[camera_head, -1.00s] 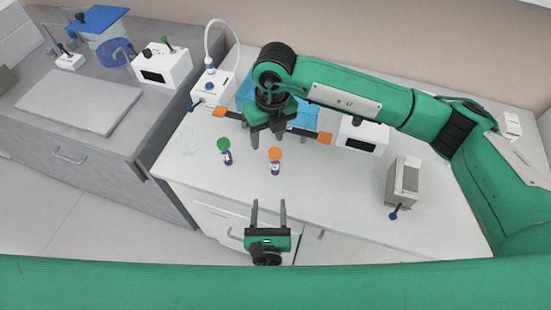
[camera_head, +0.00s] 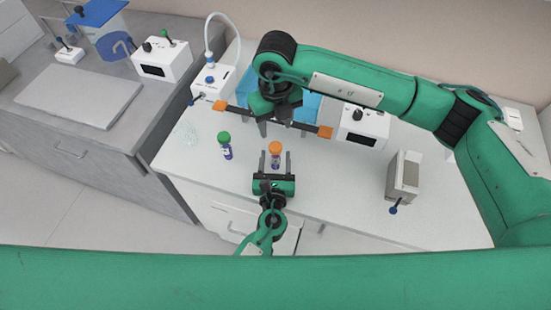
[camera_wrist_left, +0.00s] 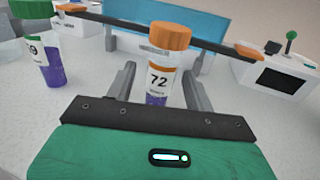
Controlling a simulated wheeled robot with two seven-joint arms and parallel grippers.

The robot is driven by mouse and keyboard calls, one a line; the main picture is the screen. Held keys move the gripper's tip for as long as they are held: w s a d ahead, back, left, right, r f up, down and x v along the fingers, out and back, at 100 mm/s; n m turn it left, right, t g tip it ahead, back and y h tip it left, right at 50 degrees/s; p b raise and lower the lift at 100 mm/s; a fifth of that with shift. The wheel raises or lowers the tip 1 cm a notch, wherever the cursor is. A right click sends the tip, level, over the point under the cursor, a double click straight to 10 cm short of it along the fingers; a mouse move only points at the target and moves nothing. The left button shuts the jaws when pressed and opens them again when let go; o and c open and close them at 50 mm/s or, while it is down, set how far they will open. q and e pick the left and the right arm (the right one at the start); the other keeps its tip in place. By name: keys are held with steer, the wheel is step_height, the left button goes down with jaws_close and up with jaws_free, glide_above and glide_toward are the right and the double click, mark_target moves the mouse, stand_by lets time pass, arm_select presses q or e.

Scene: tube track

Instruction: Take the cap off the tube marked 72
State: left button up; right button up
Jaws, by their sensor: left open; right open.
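The tube marked 72 (camera_wrist_left: 158,82) stands upright on the white bench, with an orange cap (camera_wrist_left: 169,36) on it and purple contents. In the head view the same tube (camera_head: 275,160) is in front of my left gripper (camera_head: 274,158). The left gripper's open fingers (camera_wrist_left: 157,85) stand on either side of the tube's lower body; whether they touch it I cannot tell. My right gripper (camera_head: 277,128) is open and empty, pointing down above the bench behind the tube.
A green-capped tube (camera_head: 225,148) stands to the left. White devices (camera_head: 362,130) and a grey box (camera_head: 404,175) stand to the right. The bench front right is clear.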

mark_target(275, 146)
arm_select(q)
steer(key=shift+w, duration=0.3)
jaws_close()
arm_select(e)
steer(key=m, duration=1.3)
steer(key=shift+m, duration=0.3)
steer(key=shift+f, duration=4)
steer(key=shift+c, duration=0.3)
